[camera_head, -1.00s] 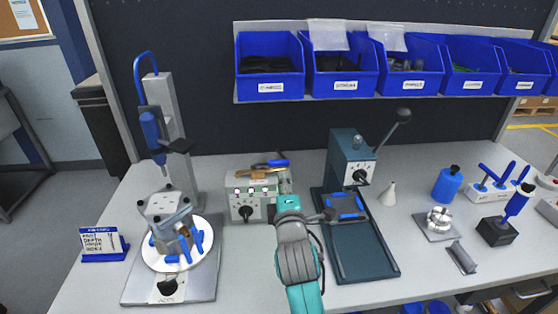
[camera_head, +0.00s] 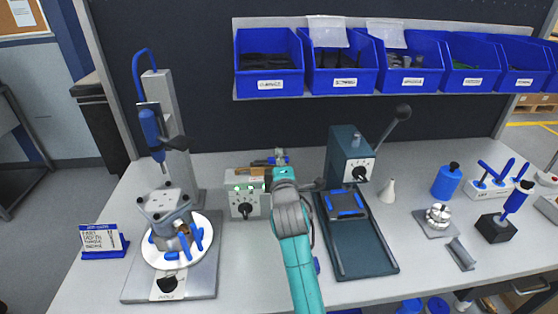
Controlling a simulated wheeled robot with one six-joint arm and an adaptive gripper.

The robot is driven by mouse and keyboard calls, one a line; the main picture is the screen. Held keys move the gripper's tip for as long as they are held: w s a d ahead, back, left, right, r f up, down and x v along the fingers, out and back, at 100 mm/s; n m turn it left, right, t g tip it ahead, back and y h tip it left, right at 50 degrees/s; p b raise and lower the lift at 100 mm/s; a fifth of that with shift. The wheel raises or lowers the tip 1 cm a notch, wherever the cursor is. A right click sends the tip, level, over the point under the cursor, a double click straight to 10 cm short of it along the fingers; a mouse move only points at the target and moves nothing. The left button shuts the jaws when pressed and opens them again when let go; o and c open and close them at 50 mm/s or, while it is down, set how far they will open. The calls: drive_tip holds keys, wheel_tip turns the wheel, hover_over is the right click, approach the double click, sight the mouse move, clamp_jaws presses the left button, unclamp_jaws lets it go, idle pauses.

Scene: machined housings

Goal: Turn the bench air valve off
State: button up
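A brass valve (camera_head: 258,163) lies along the top of the grey control box at the back of the bench. I cannot tell the handle's exact angle. My arm reaches up from the bottom middle, its teal wrist beside the box's right side.
The control box (camera_head: 231,206) has a black knob and small green lights. A dark green press (camera_head: 349,155) stands close right of my wrist. A fixture on a white round plate (camera_head: 154,257) stands left. Blue bins (camera_head: 268,86) hang above. Bare bench lies before the box.

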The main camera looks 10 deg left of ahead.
clamp_jaws()
drive_tip(key=shift+s+m+h, duration=0.2)
drive_tip(key=shift+m+h, duration=0.1)
drive_tip(key=shift+h, duration=0.2)
drive_tip(key=shift+s+m+t+h, duration=0.1)
drive_tip(key=shift+s+m+h, duration=0.25)
drive_tip(key=shift+m+h, duration=0.45)
drive_tip(key=shift+s+m+t+h, duration=0.1)
drive_tip(key=shift+s+m+h, duration=0.25)
drive_tip(key=shift+h, duration=0.7)
drive_tip(key=shift+s+m+t+h, duration=0.1)
drive_tip(key=shift+s+m+h, duration=0.2)
drive_tip(key=shift+m+h, duration=0.5)
drive_tip(key=shift+s+a+m+g+h, duration=0.15)
drive_tip(key=shift+s+m+g+h, duration=0.4)
drive_tip(key=shift+m+h, duration=0.75)
drive_tip(key=shift+s+a+m+g+h, duration=0.15)
drive_tip(key=shift+s+m+g+h, duration=0.45)
drive_tip(key=shift+h, duration=1.2)
drive_tip(key=shift+s+a+m+g+h, duration=0.15)
drive_tip(key=shift+s+m+g+h, duration=0.35)
drive_tip(key=shift+m+h, duration=0.8)
drive_tip(key=shift+w+h, duration=0.1)
drive_tip(key=shift+h, duration=0.25)
